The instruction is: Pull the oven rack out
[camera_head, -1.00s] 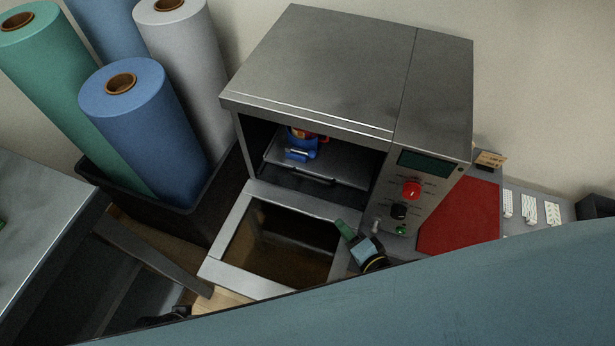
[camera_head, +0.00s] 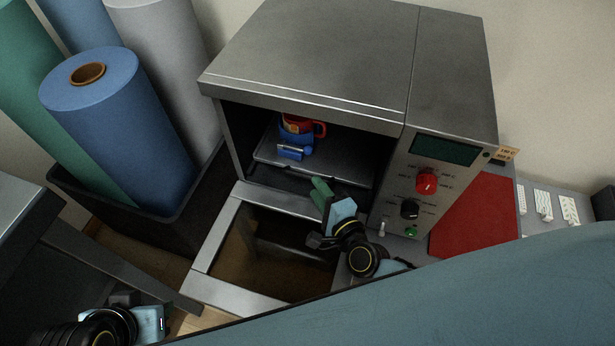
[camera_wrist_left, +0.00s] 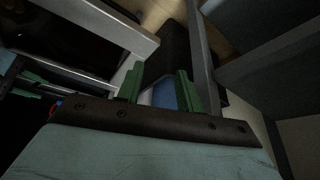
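The oven (camera_head: 310,60) stands open, its glass door (camera_head: 212,235) folded down in front. The dark rack (camera_head: 340,165) is inside the oven, with a red and blue mug (camera_head: 297,130) in a blue holder standing on it. My right gripper (camera_head: 322,192) is over the open door, close in front of the rack's front edge at the right. Its green fingers overlap, so I cannot tell its opening or whether it touches the rack. My left gripper shows in the left wrist view (camera_wrist_left: 161,82) with two green fingers apart and nothing between them.
The control panel (camera_head: 405,205) with a red knob is right of the opening. A red mat (camera_head: 475,215) lies farther right. Upright rolls, one blue (camera_head: 110,130), stand in a dark bin at the left. A grey table (camera_head: 25,210) is at the left edge.

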